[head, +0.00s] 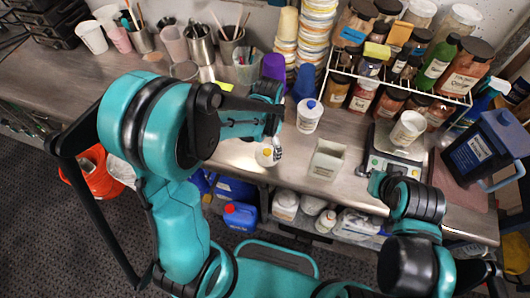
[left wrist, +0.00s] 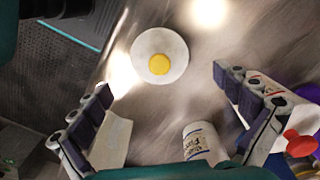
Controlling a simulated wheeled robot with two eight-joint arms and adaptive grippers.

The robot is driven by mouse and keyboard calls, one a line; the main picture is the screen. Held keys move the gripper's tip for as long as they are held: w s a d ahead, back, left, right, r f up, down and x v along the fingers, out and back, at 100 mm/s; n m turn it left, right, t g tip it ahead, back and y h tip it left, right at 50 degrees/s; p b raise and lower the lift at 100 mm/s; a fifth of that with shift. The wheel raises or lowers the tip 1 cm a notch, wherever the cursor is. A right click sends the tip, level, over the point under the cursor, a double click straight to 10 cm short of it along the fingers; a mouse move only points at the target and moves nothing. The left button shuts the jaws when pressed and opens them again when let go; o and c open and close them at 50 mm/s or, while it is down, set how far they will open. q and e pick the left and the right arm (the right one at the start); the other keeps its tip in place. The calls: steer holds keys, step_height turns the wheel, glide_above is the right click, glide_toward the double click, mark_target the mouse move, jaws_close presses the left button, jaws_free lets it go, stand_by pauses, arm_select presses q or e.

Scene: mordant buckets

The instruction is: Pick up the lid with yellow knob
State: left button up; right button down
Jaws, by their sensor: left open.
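The lid with yellow knob, a round white disc, lies on the metal worktop near its front edge. In the head view the lid (head: 265,157) is partly covered by my left gripper (head: 275,143). In the left wrist view the lid (left wrist: 145,47) lies flat with its yellow knob (left wrist: 159,65) facing up. My left gripper (left wrist: 162,82) is open and empty, its two fingers spread wide, with the lid ahead between and beyond the tips, apart from both.
A white jar with blue lid (head: 309,117) and a beige open box (head: 327,160) stand right of the lid. A scale (head: 384,160) carries a white container. Cups (head: 275,66), tubs and a wire rack (head: 395,82) of jars stand behind. The worktop between lid and box is clear.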

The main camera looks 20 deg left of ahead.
mark_target(267, 152)
arm_select(q)
step_height(267, 152, down, 5)
steer(key=shift+s+a+f+b, duration=0.1)
steer(key=shift+s+a+b, duration=0.05)
steer(key=shift+b, duration=0.6)
steer(key=shift+f, duration=0.2)
steer(key=c, duration=1.2)
steer(key=shift+s, duration=0.1)
steer(key=shift+c, duration=0.8)
